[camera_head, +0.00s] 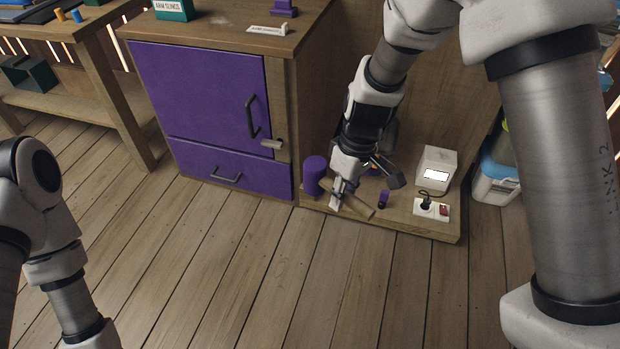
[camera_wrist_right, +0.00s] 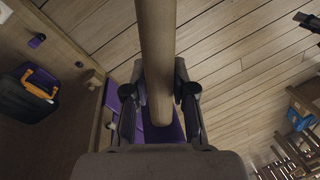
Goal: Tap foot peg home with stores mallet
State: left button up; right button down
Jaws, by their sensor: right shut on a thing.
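The mallet has a purple cylindrical head (camera_head: 315,172) and a pale wooden handle (camera_head: 358,206). It is over the front left of the low wooden platform in the head view. My right gripper (camera_head: 338,192) is shut on the handle, to the right of the head. In the right wrist view the handle (camera_wrist_right: 156,50) runs between the gripper's fingers (camera_wrist_right: 160,100); the head cannot be made out there. A small purple peg (camera_head: 384,198), seemingly the foot peg, stands upright on the platform, right of the handle and apart from it. My left gripper is out of view.
A white box (camera_head: 436,167) and a socket plate with a red switch (camera_head: 432,209) are on the platform's right. A purple cabinet (camera_head: 205,100) stands left. A black case with orange handle (camera_wrist_right: 27,95) shows in the wrist view. The floor in front is clear.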

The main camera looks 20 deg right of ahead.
notch_tip(320, 180, down, 6)
jog(key=b, duration=0.4)
notch_tip(320, 180, up, 4)
jog(key=p, duration=0.3)
jog(key=shift+p, duration=0.4)
jog(key=shift+f, duration=0.2)
notch_tip(320, 180, down, 6)
jog(key=b, duration=0.5)
jog(key=shift+s+r+p, duration=0.1)
jog(key=shift+r+p, duration=1.75)
jog(key=shift+p, duration=0.2)
